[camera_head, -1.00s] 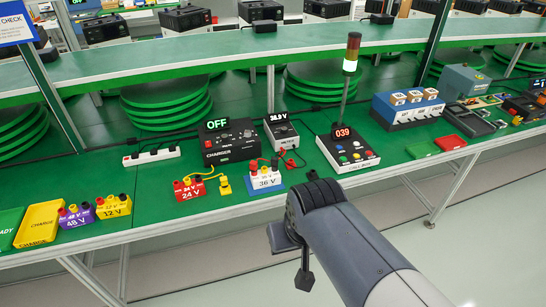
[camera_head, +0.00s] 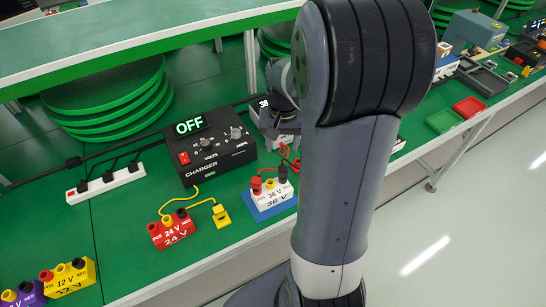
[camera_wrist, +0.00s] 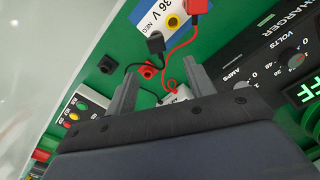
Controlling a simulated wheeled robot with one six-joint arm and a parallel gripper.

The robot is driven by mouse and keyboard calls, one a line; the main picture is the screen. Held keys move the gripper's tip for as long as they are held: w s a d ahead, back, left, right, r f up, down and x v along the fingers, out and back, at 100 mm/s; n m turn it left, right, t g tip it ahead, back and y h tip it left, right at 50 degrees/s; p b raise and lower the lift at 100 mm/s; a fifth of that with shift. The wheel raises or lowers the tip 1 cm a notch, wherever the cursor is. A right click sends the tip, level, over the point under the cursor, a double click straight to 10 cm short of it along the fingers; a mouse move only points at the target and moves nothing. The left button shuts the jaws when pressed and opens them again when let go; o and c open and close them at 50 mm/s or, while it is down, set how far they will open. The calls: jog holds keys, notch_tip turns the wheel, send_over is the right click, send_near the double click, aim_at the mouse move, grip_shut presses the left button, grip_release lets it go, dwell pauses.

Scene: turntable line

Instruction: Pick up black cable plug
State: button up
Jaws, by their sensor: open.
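The black cable plug (camera_wrist: 155,42) shows in the wrist view at the edge of the 36 V block (camera_wrist: 147,15), by its NEG label. Its thin black cable runs down toward the meter. In the head view the black plug (camera_head: 283,173) is at the right end of the 36 V block (camera_head: 270,198); I cannot tell how firmly it sits. A red plug (camera_wrist: 199,6) with a red cable is at the block's other side. My gripper (camera_wrist: 162,88) is open and empty, its two fingers pointing toward the plug but apart from it. In the head view my arm hides it.
A black holder (camera_wrist: 106,64) and a red holder (camera_wrist: 148,70) stand near the plug. The charger (camera_head: 220,158), reading OFF, and a red 24 V block (camera_head: 173,230) with a yellow plug (camera_head: 221,216) stand left of my arm. The meter (camera_head: 264,104) is partly hidden.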

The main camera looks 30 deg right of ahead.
aim_at(283, 168)
jog(key=shift+w+d+f, duration=0.1)
jog(key=shift+w+f, duration=0.05)
jog(key=shift+f, duration=0.35)
notch_tip(283, 168, down, 4)
jog(key=shift+f, duration=0.25)
jog(key=shift+s+f+p, duration=0.2)
jog(key=shift+f, duration=1.2)
jog(key=shift+s+f+p, duration=0.2)
jog(key=shift+f, duration=1.15)
jog(key=shift+c, duration=0.4)
jog(key=c, duration=1)
jog(key=shift+o, duration=0.2)
jog(key=shift+r, duration=0.15)
notch_tip(283, 168, up, 10)
jog(key=shift+f, duration=0.1)
